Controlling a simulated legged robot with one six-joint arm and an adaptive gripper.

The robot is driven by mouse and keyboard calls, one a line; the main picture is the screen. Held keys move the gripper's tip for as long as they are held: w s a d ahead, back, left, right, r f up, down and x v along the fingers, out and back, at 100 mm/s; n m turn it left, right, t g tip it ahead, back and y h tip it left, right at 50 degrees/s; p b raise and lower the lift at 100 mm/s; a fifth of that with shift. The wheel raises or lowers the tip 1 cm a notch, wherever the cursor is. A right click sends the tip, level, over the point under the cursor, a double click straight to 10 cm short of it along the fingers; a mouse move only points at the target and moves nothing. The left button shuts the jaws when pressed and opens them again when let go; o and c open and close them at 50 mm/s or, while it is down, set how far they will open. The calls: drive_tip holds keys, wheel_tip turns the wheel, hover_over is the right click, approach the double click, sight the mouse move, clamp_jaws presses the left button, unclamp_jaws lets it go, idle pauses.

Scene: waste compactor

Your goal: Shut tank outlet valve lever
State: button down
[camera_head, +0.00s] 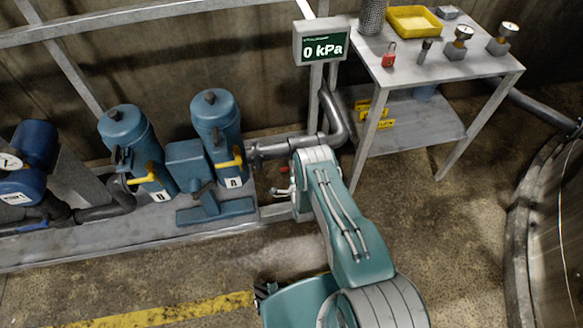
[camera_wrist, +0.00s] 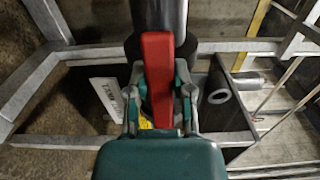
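The red lever (camera_wrist: 158,75) stands lengthwise in the middle of the wrist view, in front of a dark grey pipe. My gripper (camera_wrist: 161,95) has one finger on each side of the lever. The fingers are apart and very close to the lever's sides; whether they press on it is not clear. A white label (camera_wrist: 108,103) with dark lettering, partly hidden by the left finger, is beside the lever. In the head view my gripper (camera_head: 283,191) is low beside the pipe end, and only a little red of the lever (camera_head: 284,169) shows; my arm covers the rest.
Blue pumps (camera_head: 218,125) with yellow levers stand on a metal skid at left. A display (camera_head: 322,46) reads 0 kPa. A metal table (camera_head: 480,68) at upper right holds a yellow tray (camera_head: 413,20) and gauges. In the wrist view, metal frame bars (camera_wrist: 55,85) and an open pipe end (camera_wrist: 219,96) are close by.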

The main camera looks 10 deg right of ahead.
drive_tip(key=shift+d+r+m, duration=0.2)
drive_tip(key=shift+r+m, duration=0.6)
drive_tip(key=shift+m, duration=0.35)
drive_tip(key=shift+d+r+m, duration=0.15)
drive_tip(key=shift+r+m, duration=0.65)
drive_tip(key=shift+m, duration=0.35)
drive_tip(key=shift+c, duration=2.4)
unclamp_jaws()
drive_tip(key=shift+f, duration=0.1)
drive_tip(key=s, duration=0.8)
